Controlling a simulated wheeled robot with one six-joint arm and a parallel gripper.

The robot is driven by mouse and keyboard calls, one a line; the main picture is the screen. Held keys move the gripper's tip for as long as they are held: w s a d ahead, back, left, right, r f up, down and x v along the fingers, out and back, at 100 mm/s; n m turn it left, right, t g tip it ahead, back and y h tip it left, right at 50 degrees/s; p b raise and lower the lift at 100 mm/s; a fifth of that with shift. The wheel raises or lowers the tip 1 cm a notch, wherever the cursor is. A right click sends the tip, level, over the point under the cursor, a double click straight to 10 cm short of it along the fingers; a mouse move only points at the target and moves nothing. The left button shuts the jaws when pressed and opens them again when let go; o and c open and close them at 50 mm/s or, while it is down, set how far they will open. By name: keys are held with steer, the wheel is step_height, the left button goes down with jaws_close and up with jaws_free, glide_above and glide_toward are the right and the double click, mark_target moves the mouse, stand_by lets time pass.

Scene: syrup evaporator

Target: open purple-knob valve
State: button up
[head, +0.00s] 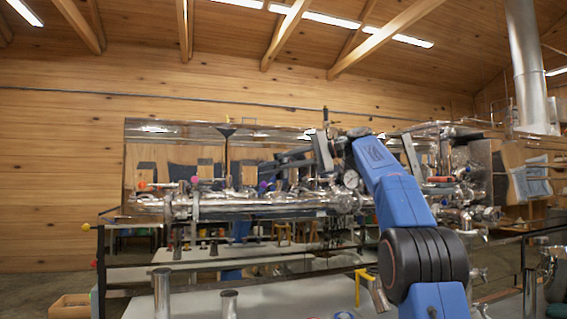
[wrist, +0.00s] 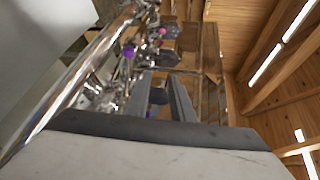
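The purple knob (head: 263,184) is a small round knob on the shiny metal pipework in the middle of the head view. In the wrist view the purple knob (wrist: 128,51) is left of and above my fingers, apart from them. My gripper (wrist: 159,92) shows two dark grey fingers with a gap between them and nothing held. In the head view my gripper (head: 287,160) is at the pipework, slightly right of and above the purple knob. The valve body under the knob is too small to make out.
A pink-red knob (head: 194,180) and an orange knob (head: 142,185) sit on the same pipework farther left. A round gauge (head: 351,179) is close to my arm. A long metal pipe (head: 250,206) runs below the knobs. Dark rails stand in front.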

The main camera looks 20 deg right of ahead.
steer(key=v, duration=1.3)
steer(key=shift+s+d+f, duration=0.25)
steer(key=shift+d, duration=0.05)
stand_by(1.0)
